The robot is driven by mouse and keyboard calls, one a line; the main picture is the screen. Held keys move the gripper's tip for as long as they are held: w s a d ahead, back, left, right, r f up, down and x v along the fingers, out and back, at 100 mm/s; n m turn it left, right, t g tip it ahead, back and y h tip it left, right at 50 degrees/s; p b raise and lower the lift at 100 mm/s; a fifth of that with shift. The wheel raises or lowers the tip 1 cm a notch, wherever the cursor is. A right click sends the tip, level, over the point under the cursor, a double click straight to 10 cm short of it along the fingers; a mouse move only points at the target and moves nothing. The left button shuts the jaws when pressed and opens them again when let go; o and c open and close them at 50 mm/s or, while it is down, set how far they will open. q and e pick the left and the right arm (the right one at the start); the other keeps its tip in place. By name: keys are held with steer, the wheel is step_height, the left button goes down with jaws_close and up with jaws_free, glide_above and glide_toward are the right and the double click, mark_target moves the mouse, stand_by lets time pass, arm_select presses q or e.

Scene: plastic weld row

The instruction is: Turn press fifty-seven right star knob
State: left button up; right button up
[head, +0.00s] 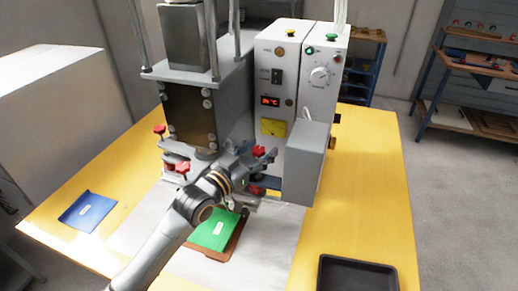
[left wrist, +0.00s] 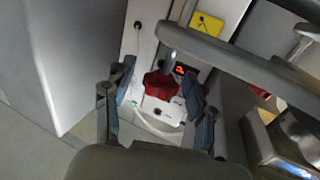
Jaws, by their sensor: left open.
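The press (head: 190,112) stands on the yellow table with several red star knobs around its lower part. The right red star knob (head: 258,151) shows just beyond my left gripper (head: 258,170). Two more red knobs sit at the left, one upper (head: 159,129) and one lower (head: 182,168). In the left wrist view, a red star knob (left wrist: 160,86) lies ahead between the spread fingers of my left gripper (left wrist: 155,112). The fingers are open and apart from it, as far as I can tell. My right gripper is out of view. No press number is readable.
A control box (head: 320,75) with a dial stands right of the press. A green piece (head: 216,232) lies on a brown board below my arm. A blue piece (head: 87,212) lies left. A black tray (head: 357,274) sits front right. The table's right side is mostly clear.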

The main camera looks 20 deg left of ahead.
arm_select(q)
steer(key=shift+c, duration=0.2)
jaws_close()
steer(key=shift+r+n+y+p, duration=0.2)
steer(key=shift+n+y+p, duration=0.35)
steer(key=shift+p, duration=0.25)
steer(key=shift+f+n+t+y+p, duration=0.15)
steer(key=shift+n+t+y+p, duration=0.2)
steer(key=shift+y, duration=0.3)
steer(key=shift+o, duration=0.2)
jaws_free()
steer(key=shift+s, duration=0.1)
